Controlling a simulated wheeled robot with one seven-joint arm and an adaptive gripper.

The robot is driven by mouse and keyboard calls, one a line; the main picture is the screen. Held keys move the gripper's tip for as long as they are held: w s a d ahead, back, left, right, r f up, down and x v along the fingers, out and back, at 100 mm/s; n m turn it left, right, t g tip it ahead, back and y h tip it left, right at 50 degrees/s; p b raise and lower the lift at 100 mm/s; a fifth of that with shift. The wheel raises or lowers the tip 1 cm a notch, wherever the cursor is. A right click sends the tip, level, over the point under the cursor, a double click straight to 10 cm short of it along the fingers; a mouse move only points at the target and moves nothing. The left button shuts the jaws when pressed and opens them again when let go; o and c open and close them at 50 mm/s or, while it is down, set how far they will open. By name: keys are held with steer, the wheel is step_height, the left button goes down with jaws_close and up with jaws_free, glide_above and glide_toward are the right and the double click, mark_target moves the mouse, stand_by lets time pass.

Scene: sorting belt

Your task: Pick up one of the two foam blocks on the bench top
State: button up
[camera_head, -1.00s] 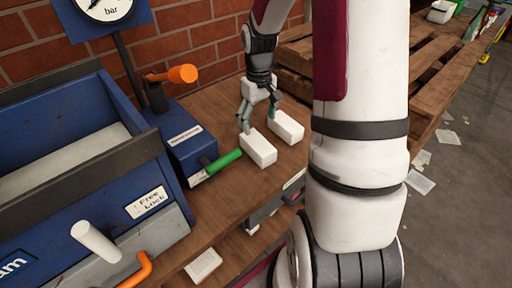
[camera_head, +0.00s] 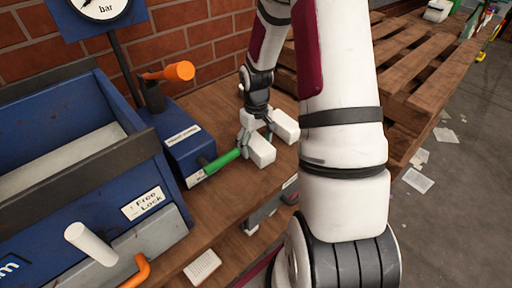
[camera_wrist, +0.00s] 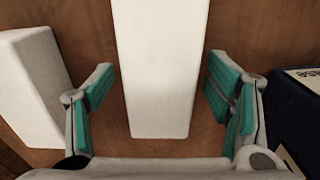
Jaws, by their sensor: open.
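Two white foam blocks lie side by side on the wooden bench top (camera_head: 222,196). My gripper (camera_head: 257,138) is open and low over the nearer-left block (camera_head: 262,152). In the wrist view this block (camera_wrist: 160,70) lies between my two teal-padded fingers (camera_wrist: 162,92), with a gap showing on both sides. The other block (camera_head: 285,125) lies just to the right in the head view. It appears at the left of the wrist view (camera_wrist: 32,85), outside the fingers. My gripper hides part of the blocks' far ends in the head view.
A blue box with a green handle (camera_head: 222,160) stands close on the left; the handle's end is near the nearer block. A blue bin (camera_head: 60,130) is farther left. A brick wall (camera_head: 205,45) is behind, and wooden pallets (camera_head: 425,60) are at right.

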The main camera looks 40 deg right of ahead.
steer(key=c, duration=0.8)
